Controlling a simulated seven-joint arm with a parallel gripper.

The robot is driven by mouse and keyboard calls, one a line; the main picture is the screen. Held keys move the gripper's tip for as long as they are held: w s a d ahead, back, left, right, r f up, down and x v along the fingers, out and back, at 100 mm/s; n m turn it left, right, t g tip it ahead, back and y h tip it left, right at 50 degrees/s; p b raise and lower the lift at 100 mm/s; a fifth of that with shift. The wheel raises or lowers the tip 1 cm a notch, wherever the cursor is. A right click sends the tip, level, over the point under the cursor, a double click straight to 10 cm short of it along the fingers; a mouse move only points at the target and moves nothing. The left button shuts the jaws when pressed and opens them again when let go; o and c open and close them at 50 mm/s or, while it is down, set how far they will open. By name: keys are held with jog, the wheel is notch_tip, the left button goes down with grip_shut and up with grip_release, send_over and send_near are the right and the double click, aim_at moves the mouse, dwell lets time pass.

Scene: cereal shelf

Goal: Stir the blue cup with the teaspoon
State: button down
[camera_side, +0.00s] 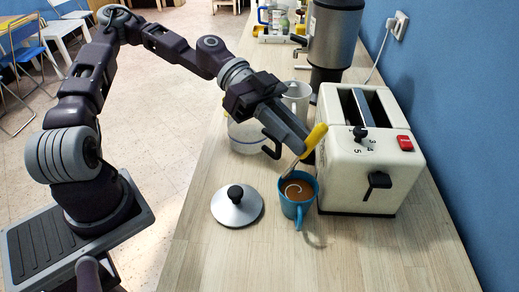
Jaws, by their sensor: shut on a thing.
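The blue cup (298,207) stands upright on the wooden counter, left of the toaster. It holds brown liquid with a pale swirl on its surface. The teaspoon (314,139) has a yellow handle and a metal stem that slants down to the cup, and its lower end is hidden in or behind the cup's far rim. My gripper (291,150) is above and behind the cup, shut on the teaspoon near its yellow handle. The exact contact of the fingers is too small to see clearly.
A white toaster (345,185) stands close right of the cup. A metal lid (237,206) with a black knob lies to the left. A clear bowl (245,137), a white mug (297,97) and a tall metal appliance (334,40) are behind. The front counter (300,265) is clear.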

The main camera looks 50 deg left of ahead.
aim_at(297, 205)
jog(key=w+r+n+t+h, duration=0.2)
jog(key=w+t, duration=0.1)
jog(key=w, duration=0.1)
jog(key=shift+s+a+f, duration=0.1)
jog(key=shift+s+f, duration=0.35)
jog(key=shift+f, duration=1.5)
jog(key=shift+s+f, duration=0.45)
jog(key=shift+f, duration=1.5)
jog(key=shift+s+a+f, duration=0.1)
jog(key=shift+s+f, duration=0.35)
jog(key=shift+f, duration=1.5)
jog(key=shift+w+d, duration=0.1)
jog(key=shift+d, duration=0.05)
